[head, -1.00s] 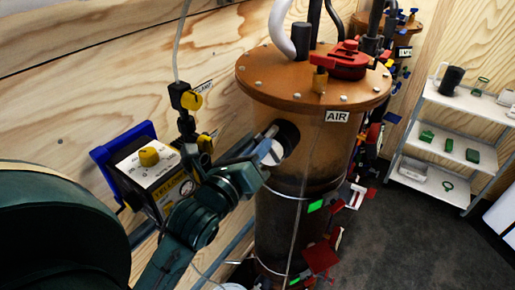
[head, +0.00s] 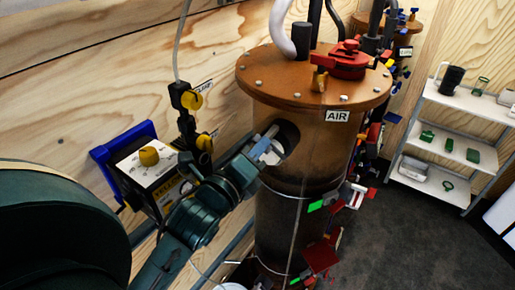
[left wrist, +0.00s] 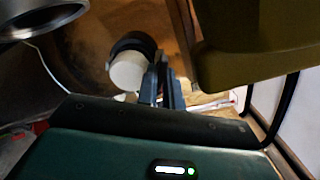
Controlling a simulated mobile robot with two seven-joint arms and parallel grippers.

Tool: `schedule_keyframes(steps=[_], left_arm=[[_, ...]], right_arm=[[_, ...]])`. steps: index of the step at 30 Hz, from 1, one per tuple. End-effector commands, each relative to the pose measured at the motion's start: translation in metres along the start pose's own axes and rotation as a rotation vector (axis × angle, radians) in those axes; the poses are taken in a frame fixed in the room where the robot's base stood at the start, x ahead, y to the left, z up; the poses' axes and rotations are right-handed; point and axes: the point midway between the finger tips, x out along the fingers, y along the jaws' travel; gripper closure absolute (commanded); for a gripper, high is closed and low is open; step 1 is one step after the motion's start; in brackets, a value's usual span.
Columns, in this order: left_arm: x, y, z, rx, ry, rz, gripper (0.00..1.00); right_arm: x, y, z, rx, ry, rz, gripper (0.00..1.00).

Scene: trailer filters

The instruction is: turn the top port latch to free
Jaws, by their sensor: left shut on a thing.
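The brown filter column (head: 322,165), marked AIR, stands upright with a round dark port (head: 287,134) high on its side. My left gripper (head: 266,149) reaches in from the left and is shut on the top port latch at this port. The fingers and the port's shadow hide most of the latch. In the left wrist view, the port shows as a dark ring behind a white round knob (left wrist: 128,71). The left fingers (left wrist: 161,80) are close together just right of the knob. My right gripper is not in view.
A red valve handle (head: 343,62) is on the column's lid. A white shelf (head: 440,140) stands at right, with open floor before it.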

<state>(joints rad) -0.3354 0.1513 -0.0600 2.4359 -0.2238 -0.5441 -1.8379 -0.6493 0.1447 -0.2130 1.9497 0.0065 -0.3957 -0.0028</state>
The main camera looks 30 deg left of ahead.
Motion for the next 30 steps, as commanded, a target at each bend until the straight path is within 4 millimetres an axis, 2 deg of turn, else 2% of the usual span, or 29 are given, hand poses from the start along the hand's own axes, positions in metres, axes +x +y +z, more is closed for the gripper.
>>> schedule_keyframes(steps=[8,9,17,30], left_arm=[[0.0002,-0.0006,0.0005,-0.006,-0.001,-0.002,1.0],[0.0002,-0.0006,0.0006,-0.006,-0.001,-0.002,0.91],[0.0001,-0.0004,0.0004,-0.005,-0.001,-0.001,0.7],[0.0021,0.0007,0.0012,-0.004,0.001,-0.001,0.7]], right_arm=[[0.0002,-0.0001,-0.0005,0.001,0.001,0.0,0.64],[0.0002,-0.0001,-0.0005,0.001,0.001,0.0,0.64],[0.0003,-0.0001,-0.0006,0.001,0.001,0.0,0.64],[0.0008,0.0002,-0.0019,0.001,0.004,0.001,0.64]])
